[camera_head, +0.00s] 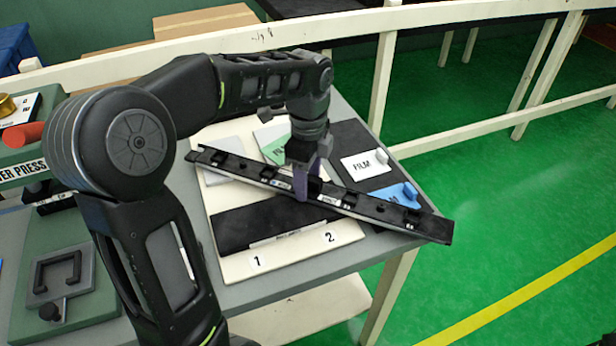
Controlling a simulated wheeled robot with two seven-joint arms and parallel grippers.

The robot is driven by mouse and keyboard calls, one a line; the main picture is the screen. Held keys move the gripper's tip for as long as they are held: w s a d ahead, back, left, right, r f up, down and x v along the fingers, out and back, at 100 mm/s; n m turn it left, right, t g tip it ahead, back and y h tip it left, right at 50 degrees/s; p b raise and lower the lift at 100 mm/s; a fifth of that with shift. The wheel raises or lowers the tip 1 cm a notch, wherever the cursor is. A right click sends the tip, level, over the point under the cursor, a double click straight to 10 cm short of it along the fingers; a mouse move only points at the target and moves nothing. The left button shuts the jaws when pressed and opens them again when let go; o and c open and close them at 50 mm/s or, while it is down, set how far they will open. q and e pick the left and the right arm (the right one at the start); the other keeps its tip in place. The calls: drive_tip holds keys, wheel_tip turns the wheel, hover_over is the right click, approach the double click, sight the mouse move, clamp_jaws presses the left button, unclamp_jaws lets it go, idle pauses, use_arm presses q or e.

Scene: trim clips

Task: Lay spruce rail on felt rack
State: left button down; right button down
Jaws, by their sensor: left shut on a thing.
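A long black rail (385,211) with small clips and pale labels along it lies across the picture at a slant, its right end lower and out past the table's right edge. I take it for the spruce rail; I cannot read its name. My left gripper (307,183), with purple fingers, is shut on the rail near its middle. Below and behind the rail is a cream board (295,251) with a black felt-like band and the labels 1 and 2, seemingly the felt rack. I cannot tell whether the rail touches it. My right gripper is not in view.
A white FILM card (364,166), a blue piece (396,194) and a green card (272,143) lie around the rail. A press (62,285) stands at the left. A cream railing (450,140) runs behind the grey table. Green floor is open at the right.

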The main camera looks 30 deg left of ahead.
use_arm(q)
drive_tip(key=shift+f, duration=0.1)
drive_tip(key=c, duration=0.5)
unclamp_jaws()
drive_tip(key=shift+r, duration=0.25)
wheel_tip(320, 180, up, 5)
drive_tip(key=shift+f, duration=0.1)
wheel_tip(320, 180, up, 7)
drive_tip(key=p, duration=0.5)
